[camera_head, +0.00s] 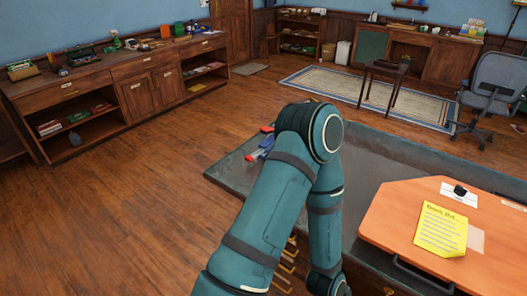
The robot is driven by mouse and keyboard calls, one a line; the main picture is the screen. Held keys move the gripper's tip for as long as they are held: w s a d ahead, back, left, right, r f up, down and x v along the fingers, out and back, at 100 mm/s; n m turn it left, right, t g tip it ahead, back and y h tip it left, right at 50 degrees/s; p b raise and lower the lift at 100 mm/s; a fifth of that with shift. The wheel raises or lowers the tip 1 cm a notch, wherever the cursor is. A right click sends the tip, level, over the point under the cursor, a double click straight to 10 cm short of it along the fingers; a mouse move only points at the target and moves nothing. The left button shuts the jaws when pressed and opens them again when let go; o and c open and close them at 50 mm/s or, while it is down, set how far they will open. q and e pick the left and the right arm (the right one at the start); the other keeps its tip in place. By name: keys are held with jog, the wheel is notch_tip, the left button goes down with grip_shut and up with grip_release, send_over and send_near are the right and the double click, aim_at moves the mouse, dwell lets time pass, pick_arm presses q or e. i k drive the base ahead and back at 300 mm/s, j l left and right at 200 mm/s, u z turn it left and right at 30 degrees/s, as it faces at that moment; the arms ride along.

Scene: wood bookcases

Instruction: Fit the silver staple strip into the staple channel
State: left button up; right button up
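I cannot make out a silver staple strip or a staple channel in the head view. Small red and blue items (262,149) lie near the far left part of the dark grey worktop (232,174), partly hidden behind my teal arm. I cannot tell what they are. A small black object (460,190) sits on a white card on the orange board at the right. My arm rises from the bottom middle, bends at the elbow and runs down again. Neither gripper shows.
The orange board (400,215) holds a yellow note (441,229). Drawers with brass handles (286,268) are below the worktop's near side. A long wooden cabinet (105,95) lines the left wall. A grey chair (497,82) stands at right. The wooden floor (150,200) at left is clear.

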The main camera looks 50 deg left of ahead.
aim_at(249, 158)
jog(key=u, duration=1.7)
